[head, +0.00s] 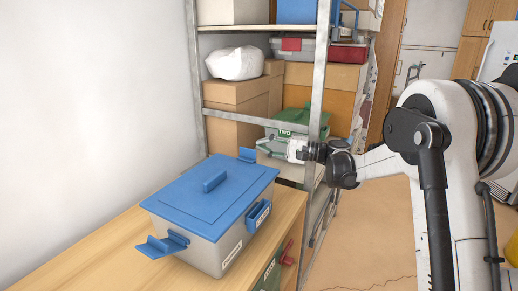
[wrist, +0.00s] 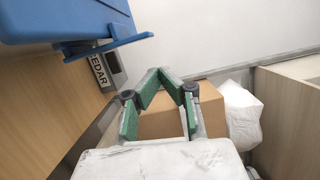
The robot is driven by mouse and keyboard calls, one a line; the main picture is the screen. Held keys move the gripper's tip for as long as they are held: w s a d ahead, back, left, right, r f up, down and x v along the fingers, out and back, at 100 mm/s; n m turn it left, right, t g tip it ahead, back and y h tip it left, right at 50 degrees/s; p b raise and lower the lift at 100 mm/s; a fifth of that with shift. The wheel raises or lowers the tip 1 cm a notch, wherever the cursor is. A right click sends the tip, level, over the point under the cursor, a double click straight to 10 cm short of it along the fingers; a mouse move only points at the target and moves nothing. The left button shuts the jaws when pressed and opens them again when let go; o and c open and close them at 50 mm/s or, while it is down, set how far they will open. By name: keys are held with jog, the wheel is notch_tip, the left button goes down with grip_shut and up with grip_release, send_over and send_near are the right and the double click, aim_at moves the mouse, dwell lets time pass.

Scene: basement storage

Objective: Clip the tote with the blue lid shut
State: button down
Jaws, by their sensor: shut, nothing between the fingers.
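The grey tote (head: 198,248) with the blue lid (head: 190,200) stands upright on a wooden worktop; the lid lies flat on it. A blue clip (head: 162,245) at its near left end sticks outward. Another clip (head: 247,155) juts out at the far end. A third clip (head: 258,215) is on the long right side, nearly against the wall. My gripper (head: 266,150) is beyond the tote's far right corner, apart from it, shut and empty. In the wrist view its green fingers (wrist: 161,73) meet at the tips; the lid (wrist: 45,18) and a jutting clip (wrist: 108,45) are at upper left.
A metal shelf rack (head: 318,90) stands behind, holding cardboard boxes (head: 236,93), a white bag (head: 235,63) and a green-lidded tote (head: 300,122) behind my gripper. A red-clipped container (head: 288,252) sits below the worktop (head: 110,250). The worktop is bare left of the tote.

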jog(key=p+v, duration=0.1)
jog(key=v, duration=0.9)
jog(key=s+r+h+p, duration=0.3)
jog(key=s+h, duration=0.6)
jog(key=s, duration=0.9)
jog(key=s+d+f+n+t+h, duration=0.1)
jog(key=s+d+h, duration=0.3)
jog(key=s, duration=0.7)
jog(key=s+d+f+n+t+h, duration=0.2)
jog(key=s+d+f+h, duration=0.2)
jog(key=s+d, duration=0.3)
jog(key=shift+s+d+n+h, duration=0.4)
jog(key=shift+s, duration=2)
jog(key=shift+f, duration=0.15)
